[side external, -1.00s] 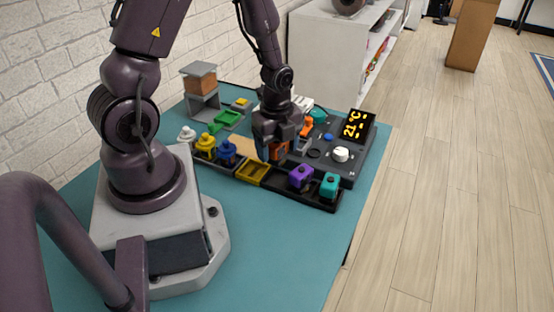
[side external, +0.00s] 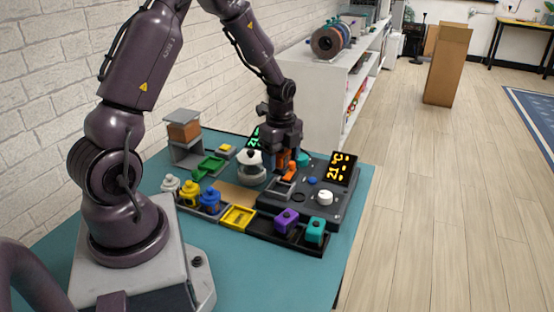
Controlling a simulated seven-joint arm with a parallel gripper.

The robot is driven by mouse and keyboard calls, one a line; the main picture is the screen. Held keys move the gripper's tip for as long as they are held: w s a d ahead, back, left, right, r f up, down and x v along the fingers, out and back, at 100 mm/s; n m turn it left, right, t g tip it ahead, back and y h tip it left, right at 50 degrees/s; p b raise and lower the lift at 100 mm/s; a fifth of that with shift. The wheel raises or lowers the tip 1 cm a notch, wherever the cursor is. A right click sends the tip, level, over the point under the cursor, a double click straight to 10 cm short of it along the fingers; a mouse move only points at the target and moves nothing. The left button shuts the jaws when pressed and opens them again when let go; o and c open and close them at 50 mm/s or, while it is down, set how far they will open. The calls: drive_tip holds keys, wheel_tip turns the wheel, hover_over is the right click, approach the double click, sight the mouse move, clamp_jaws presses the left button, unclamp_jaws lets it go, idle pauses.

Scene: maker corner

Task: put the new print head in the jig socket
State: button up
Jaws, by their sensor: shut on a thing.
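My gripper (side external: 281,161) is shut on an orange block-like print head (side external: 282,157), seen partly between its fingers. It is over the back left part of the dark grey jig station (side external: 327,212). An orange lever-like part (side external: 290,171) shows on the station just in front of the gripper. The jig socket cannot be clearly made out, and I cannot tell whether the held head touches the station. A purple head (side external: 286,220) and a teal head (side external: 315,231) stand in the black tray (side external: 262,227) at the front.
A yellow tray (side external: 238,217) and blue (side external: 210,199), yellow (side external: 188,191) and white (side external: 170,184) pieces line the front left. A white round thing (side external: 251,168) stands left of the gripper. A lit display (side external: 341,168) rises at right. The front mat (side external: 250,270) is clear.

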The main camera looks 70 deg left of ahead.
sight(281, 175)
drive_tip(key=shift+f, duration=2.8)
drive_tip(key=shift+f, duration=0.5)
drive_tip(key=o, duration=1.1)
drive_tip(key=shift+c, duration=0.2)
drive_tip(key=shift+r, duration=3.5)
